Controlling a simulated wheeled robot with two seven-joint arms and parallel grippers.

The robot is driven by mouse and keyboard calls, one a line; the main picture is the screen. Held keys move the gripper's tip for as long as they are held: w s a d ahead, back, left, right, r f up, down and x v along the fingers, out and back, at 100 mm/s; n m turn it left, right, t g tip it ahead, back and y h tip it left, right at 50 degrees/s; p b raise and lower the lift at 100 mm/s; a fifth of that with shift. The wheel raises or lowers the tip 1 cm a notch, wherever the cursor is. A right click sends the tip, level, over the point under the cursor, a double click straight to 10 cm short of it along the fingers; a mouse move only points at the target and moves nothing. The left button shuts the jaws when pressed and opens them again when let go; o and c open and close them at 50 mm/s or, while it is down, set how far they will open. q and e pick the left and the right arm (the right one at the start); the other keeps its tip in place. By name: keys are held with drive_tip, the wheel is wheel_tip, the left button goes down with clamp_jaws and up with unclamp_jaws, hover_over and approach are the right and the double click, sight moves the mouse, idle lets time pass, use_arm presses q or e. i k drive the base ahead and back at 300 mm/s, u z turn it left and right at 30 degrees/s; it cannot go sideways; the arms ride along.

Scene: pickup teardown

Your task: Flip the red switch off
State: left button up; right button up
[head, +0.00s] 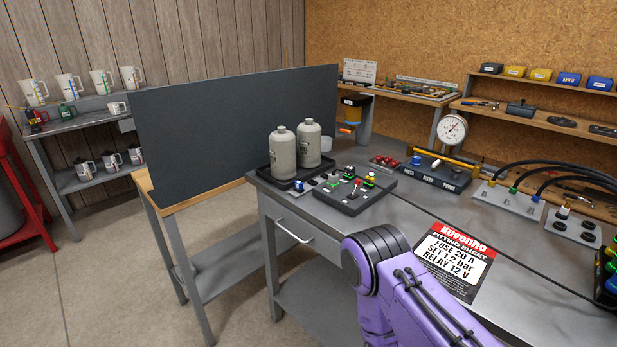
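A dark switch box (353,203) sits near the left front corner of the grey metal bench. Neither of my grippers is in view. A purple link of my arm (376,258) rises at the bottom centre, in front of the bench and apart from the box.
Two grey bottles (283,153) stand in a black tray left of the box. Behind are a red-button block (384,163) and a gauge (453,130). A fitting sheet (456,258) lies on the bench. Hoses run at right. A dark upright panel (235,135) stands left.

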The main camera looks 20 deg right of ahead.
sight(357, 181)
drive_tip(key=z, duration=0.45)
drive_tip(key=i, duration=0.85)
drive_tip(key=z, duration=0.85)
drive_tip(key=k, duration=0.5)
drive_tip(key=z, duration=4)
drive_tip(key=k, duration=1.5)
drive_tip(key=u, duration=0.25)
